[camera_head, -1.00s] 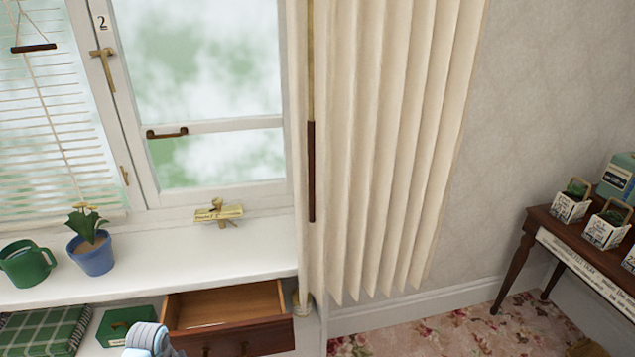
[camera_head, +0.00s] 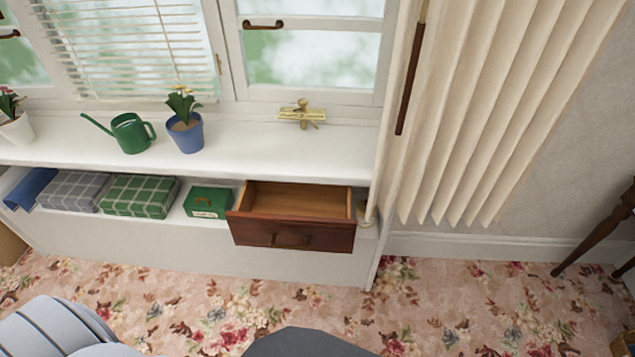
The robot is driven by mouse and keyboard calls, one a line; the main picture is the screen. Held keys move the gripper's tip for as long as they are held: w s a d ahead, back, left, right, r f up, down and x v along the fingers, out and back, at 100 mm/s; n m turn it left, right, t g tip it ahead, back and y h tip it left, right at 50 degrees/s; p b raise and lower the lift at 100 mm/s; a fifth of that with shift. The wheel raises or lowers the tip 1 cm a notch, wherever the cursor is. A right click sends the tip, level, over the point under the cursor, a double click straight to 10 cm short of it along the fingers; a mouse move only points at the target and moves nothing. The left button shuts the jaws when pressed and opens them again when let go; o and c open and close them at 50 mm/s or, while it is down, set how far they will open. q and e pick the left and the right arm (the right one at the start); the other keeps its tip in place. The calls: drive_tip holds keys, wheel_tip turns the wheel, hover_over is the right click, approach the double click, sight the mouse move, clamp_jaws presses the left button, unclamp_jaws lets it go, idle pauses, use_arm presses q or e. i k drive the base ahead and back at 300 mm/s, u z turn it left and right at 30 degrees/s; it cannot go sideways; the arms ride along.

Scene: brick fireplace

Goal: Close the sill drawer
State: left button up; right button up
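The sill drawer (camera_head: 291,233) is brown wood and stands pulled out below the right end of the white window sill (camera_head: 270,148). Its inside shows and looks empty. A curved handle (camera_head: 290,241) is on its front. Neither gripper shows in the head view.
A green box (camera_head: 208,201) and folded plaid blankets (camera_head: 140,196) lie on the shelf left of the drawer. A watering can (camera_head: 130,133) and a blue flowerpot (camera_head: 186,134) stand on the sill. A cream curtain (camera_head: 480,110) hangs at right. The flowered carpet (camera_head: 450,300) in front is clear.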

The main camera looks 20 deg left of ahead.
sight(303, 217)
drive_tip(key=z, duration=1.15)
drive_tip(key=k, duration=0.35)
drive_tip(key=u, duration=0.55)
